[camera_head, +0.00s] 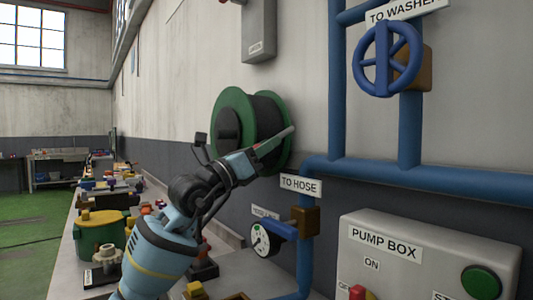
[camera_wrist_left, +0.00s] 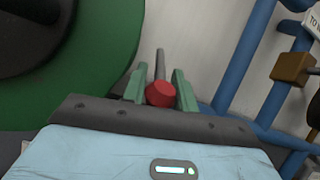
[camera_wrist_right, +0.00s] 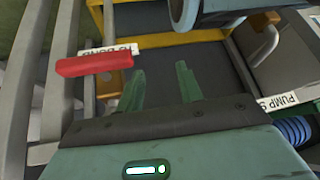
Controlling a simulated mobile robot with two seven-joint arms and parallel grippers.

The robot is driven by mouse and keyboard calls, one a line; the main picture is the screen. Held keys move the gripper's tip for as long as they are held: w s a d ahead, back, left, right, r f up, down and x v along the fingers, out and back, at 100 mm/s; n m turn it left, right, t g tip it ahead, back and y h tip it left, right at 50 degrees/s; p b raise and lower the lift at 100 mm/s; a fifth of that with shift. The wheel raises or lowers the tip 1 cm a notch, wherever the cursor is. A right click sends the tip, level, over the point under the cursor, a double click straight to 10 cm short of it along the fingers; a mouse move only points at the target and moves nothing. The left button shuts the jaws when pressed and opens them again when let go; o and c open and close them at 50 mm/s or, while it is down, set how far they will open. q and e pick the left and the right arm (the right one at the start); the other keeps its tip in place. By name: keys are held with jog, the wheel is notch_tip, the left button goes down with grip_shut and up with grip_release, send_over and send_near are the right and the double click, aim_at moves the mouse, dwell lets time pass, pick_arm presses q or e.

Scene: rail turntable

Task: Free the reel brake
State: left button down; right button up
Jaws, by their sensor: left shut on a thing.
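The hose reel (camera_head: 232,100), green-flanged with a black drum, is mounted on the wall. Beside it is the brake lever (camera_head: 280,139), a grey rod with a red knob at its near end. In the left wrist view the red knob (camera_wrist_left: 160,94) sits between the green fingers of my left gripper (camera_wrist_left: 159,92), with the rod running away behind it. In the head view my left gripper (camera_head: 260,149) is in front of the reel, shut on the lever's knob end. My right gripper (camera_wrist_right: 160,78) shows only in its own wrist view, fingers apart with nothing between them.
Blue pipes (camera_head: 410,172) with a blue handwheel (camera_head: 387,58) run right of the reel. A gauge (camera_head: 265,240) and the pump box (camera_head: 428,255) stand below. A cluttered bench (camera_head: 75,215) lies left. A red handle (camera_wrist_right: 95,65) is close to my right gripper's left finger.

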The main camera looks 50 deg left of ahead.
pick_arm(q)
jog(key=shift+w+f, duration=0.15)
jog(key=shift+f, duration=0.15)
jog(key=shift+w+f, duration=0.15)
jog(key=shift+f, duration=0.1)
jog(key=shift+w+f, duration=0.1)
jog(key=shift+f, duration=0.1)
pick_arm(e)
jog(key=shift+w+f, duration=0.1)
jog(key=shift+w, duration=0.05)
pick_arm(q)
jog(key=shift+w+f, duration=0.1)
pick_arm(e)
jog(key=shift+s+d+f, duration=0.1)
jog(key=shift+s+f, duration=0.05)
jog(key=shift+s, duration=0.05)
pick_arm(q)
jog(key=c, duration=1.4)
grip_release()
